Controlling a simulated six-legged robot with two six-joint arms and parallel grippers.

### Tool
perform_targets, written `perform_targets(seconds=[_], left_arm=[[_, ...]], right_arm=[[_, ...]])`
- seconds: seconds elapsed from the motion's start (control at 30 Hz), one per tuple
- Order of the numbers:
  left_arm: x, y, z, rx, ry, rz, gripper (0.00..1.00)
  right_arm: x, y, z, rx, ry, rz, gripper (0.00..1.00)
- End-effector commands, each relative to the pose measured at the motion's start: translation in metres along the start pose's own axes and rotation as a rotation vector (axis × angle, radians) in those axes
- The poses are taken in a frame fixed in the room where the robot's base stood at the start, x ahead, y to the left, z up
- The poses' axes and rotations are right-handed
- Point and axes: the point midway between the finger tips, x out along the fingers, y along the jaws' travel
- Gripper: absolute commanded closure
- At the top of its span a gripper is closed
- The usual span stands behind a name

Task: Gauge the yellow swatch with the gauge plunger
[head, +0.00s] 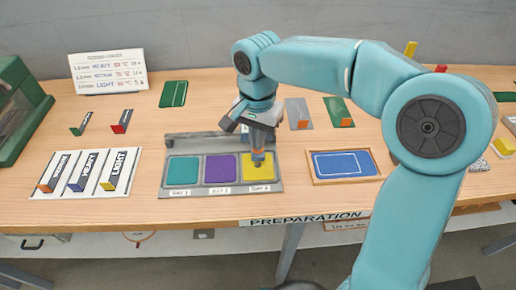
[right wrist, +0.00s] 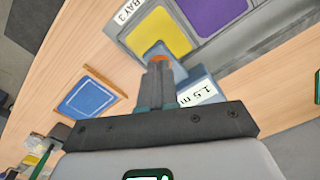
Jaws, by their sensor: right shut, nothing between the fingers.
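The yellow swatch (head: 256,167) lies in the rightmost bay, Bay 3, of a grey three-bay tray (head: 222,193). It also shows in the right wrist view (right wrist: 158,32). My right gripper (head: 257,151) points down over this swatch, its fingers shut and empty. In the right wrist view the fingertips (right wrist: 159,64) are at an orange piece, which I take as the gauge plunger (right wrist: 160,57). A blue-grey gauge body with a label reading "1.5 m" (right wrist: 198,92) is beside the fingers, partly hidden by them. Whether fingertips and plunger touch is unclear. My left gripper is not in view.
A purple swatch (head: 220,170) and a green swatch (head: 183,171) fill the other bays. A blue panel in a wooden frame (head: 345,164) lies to the right. Bare table lies between.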

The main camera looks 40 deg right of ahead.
Motion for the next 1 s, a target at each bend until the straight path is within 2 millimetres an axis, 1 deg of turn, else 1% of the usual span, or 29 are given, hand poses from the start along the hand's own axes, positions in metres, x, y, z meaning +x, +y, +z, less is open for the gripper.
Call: perform_targets(seconds=[0.23,0.37,1.0], left_arm=[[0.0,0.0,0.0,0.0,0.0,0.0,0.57],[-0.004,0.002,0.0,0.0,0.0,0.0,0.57],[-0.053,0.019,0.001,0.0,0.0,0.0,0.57]], right_arm=[[0.001,0.001,0.001,-0.001,-0.003,0.004,1.0],[-0.004,0.0,0.001,-0.001,-0.003,0.004,1.0],[-0.062,0.0,0.0,-0.001,-0.001,0.001,1.0]])
